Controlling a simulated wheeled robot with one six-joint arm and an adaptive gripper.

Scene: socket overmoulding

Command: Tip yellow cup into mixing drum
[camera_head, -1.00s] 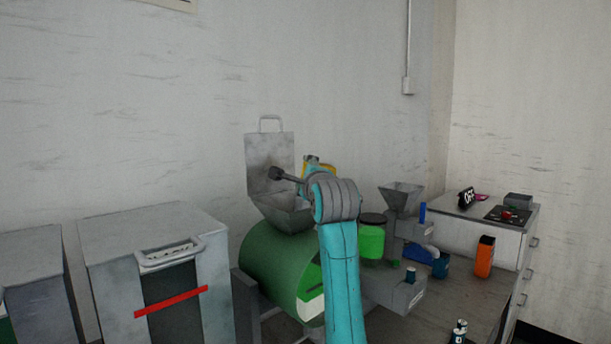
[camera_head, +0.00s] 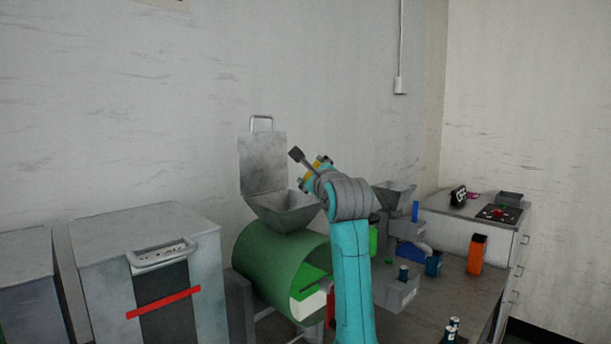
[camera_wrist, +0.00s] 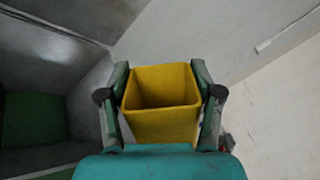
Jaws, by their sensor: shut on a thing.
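The yellow cup (camera_wrist: 163,122) is square-mouthed and held between the two fingers of my gripper (camera_wrist: 161,95) in the wrist view. Its inside looks empty, though the bottom is shaded. In the head view the cup (camera_head: 317,170) is mostly hidden by my gripper (camera_head: 316,172) and wrist, and looks tilted. The mixing drum (camera_head: 272,262) is a green cylinder with a grey hopper (camera_head: 288,212) on top, its lid (camera_head: 263,162) standing open. My gripper is just above and right of the hopper. The hopper's inside also shows at the left of the wrist view (camera_wrist: 50,60).
A grey cabinet (camera_head: 205,235) with a red strip stands left of the drum. To the right, the bench (camera_head: 455,300) holds a smaller hopper (camera_head: 392,195), an orange bottle (camera_head: 476,254) and several small parts. A wall is close behind.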

